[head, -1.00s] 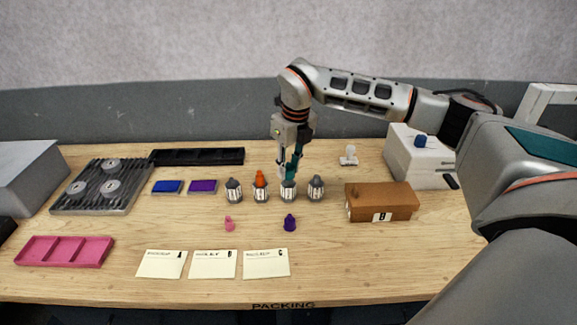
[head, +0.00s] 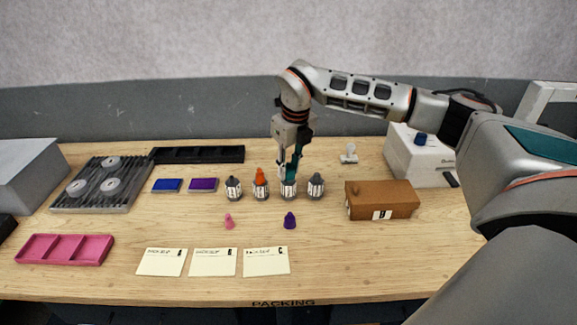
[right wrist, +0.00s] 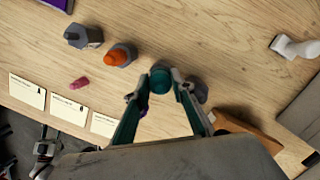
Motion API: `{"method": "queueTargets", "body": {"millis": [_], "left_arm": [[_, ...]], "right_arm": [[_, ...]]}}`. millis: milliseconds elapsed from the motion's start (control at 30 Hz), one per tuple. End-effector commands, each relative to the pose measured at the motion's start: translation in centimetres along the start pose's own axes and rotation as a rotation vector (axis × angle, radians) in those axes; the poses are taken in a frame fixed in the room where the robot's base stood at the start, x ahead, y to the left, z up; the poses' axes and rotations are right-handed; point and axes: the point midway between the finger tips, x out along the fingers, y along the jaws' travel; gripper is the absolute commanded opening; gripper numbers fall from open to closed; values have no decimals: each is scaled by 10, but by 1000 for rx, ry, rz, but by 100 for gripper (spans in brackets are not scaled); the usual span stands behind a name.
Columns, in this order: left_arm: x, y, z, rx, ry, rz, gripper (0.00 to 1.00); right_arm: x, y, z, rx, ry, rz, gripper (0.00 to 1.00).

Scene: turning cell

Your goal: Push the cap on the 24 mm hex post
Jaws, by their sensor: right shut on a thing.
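Several grey posts with white labels stand in a row mid-table: a far-left one (head: 234,189), one with an orange cap (head: 260,175), a third (head: 289,191) under my right gripper, and a far-right one (head: 316,187). My right gripper (head: 290,173) points down, shut on a teal cap (right wrist: 160,79) directly over the third post. I cannot tell whether the cap is seated; the fingers partly hide it. The labels' sizes are unreadable. My left gripper is not in view.
Paper cards (head: 212,263) lie in front, with a pink tray (head: 65,250) at left. A brown box (head: 382,201) and a white machine (head: 410,160) stand to the right. Blue (head: 167,186) and purple (head: 203,185) pads lie left of the posts.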

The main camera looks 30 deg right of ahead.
Motion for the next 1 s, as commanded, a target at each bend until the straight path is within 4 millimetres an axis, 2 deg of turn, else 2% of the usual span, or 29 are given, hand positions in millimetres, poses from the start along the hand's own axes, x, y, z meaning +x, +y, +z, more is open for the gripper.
{"method": "queueTargets", "body": {"millis": [267,300,367,600,633,700,1000], "left_arm": [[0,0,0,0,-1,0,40],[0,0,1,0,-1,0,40],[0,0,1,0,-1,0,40],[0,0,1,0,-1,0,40],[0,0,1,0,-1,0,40],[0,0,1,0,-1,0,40],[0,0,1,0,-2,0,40]], "right_arm": [[0,0,0,0,0,0,16],[0,0,0,0,0,0,29],[0,0,0,0,0,0,43],[0,0,0,0,0,0,43],[0,0,0,0,0,0,46],[0,0,0,0,0,0,60],[0,0,0,0,-1,0,60]]}}
